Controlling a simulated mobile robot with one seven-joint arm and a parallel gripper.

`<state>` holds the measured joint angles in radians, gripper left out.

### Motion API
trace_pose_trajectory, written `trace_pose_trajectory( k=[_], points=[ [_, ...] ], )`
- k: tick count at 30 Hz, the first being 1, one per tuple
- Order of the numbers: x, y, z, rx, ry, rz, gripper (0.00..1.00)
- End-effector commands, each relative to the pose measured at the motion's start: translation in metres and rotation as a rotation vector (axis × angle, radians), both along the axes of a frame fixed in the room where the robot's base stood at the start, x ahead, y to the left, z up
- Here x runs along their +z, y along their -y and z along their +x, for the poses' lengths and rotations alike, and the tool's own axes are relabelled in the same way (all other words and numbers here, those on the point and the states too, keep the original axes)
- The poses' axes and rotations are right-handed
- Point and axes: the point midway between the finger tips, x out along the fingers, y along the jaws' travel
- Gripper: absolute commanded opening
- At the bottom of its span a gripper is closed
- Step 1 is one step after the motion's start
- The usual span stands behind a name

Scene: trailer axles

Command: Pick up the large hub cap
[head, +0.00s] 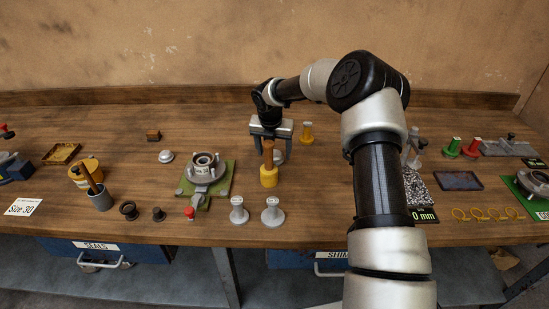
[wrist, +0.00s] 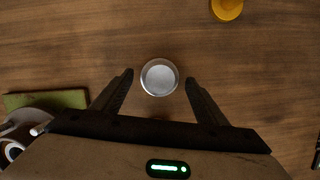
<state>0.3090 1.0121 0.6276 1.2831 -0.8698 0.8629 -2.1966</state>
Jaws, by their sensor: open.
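A round silver cap (wrist: 159,77), which looks like the large hub cap, lies on the wooden bench in the wrist view. It has a pale flat centre and a bright rim. My gripper (wrist: 159,80) is open, pointing down, with one finger on each side of the cap in that view and a gap on both sides. I cannot tell the height between the fingertips and the cap. In the head view my gripper (head: 271,148) is partly behind a wooden-handled tool, and I cannot make out the cap there. Another small domed silver cap (head: 166,156) lies farther left.
The yellow-headed tool with a wooden handle (head: 268,178) stands just in front of my gripper. A yellow piece (head: 307,134) stands behind right. A hub on a green plate (head: 207,178) is to the left. Two silver pieces (head: 256,212) stand near the front edge.

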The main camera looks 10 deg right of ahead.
Motion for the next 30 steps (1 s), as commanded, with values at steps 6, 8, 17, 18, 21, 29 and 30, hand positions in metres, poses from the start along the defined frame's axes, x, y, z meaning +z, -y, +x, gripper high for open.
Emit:
trace_pose_trajectory(
  k=[6,8,17,18,21,29,30],
  points=[
    [-0.01,0.001,0.003,0.0,0.002,-0.001,0.67],
    [-0.01,0.001,0.003,0.0,0.002,-0.001,0.67],
    [-0.01,0.001,0.003,0.0,0.001,0.0,0.29],
    [-0.009,0.001,0.003,0.0,0.002,-0.001,0.29],
    [-0.009,0.001,0.003,0.0,0.002,-0.001,0.29],
    [0.011,0.002,0.004,0.0,0.005,-0.001,0.29],
    [0.019,0.002,0.004,-0.001,0.006,-0.001,0.29]
  ],
)
